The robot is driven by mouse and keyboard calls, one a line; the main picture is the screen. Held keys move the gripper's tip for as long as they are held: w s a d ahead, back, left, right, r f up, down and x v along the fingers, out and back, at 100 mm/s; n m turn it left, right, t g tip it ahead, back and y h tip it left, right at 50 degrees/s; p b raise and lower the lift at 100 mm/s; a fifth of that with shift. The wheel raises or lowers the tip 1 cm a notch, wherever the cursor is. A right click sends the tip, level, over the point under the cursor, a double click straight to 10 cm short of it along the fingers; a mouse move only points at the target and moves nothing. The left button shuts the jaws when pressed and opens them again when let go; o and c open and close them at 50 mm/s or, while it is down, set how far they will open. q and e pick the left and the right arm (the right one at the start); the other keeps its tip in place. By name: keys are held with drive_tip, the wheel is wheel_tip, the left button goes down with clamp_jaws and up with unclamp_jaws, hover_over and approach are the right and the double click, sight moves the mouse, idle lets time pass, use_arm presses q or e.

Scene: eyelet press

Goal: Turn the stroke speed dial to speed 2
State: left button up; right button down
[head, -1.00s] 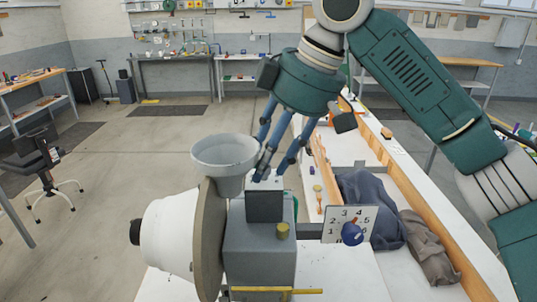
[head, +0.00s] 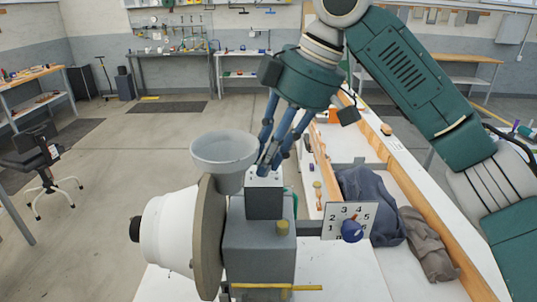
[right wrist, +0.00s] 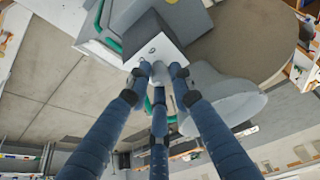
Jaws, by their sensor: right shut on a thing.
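A numbered plate (head: 338,211) with a blue knob (head: 352,230) stands right of the press, apart from the gripper. I cannot tell from labels which is the stroke speed dial. My left gripper is not in view.
A grey hopper (head: 224,150) stands close left of the fingers, above a white rounded housing (head: 168,232). A yellow bar (head: 276,288) is at the press front. Dark cloth (head: 368,205) lies in the tray at right. White bench top is clear at front right.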

drive_tip(key=n, duration=0.2)
drive_tip(key=n+g, duration=0.1)
drive_tip(key=n, duration=0.1)
drive_tip(key=shift+w+r+g, duration=0.15)
drive_tip(key=shift+g, duration=0.15)
drive_tip(key=n+g, duration=0.1)
drive_tip(key=n, duration=0.4)
drive_tip(key=shift+w+a+g+h, duration=0.15)
drive_tip(key=shift+g+h, duration=0.15)
drive_tip(key=shift+g, duration=0.1)
drive_tip(key=shift+n, duration=0.3)
drive_tip(key=c, duration=1.6)
unclamp_jaws()
drive_tip(key=shift+o, duration=0.2)
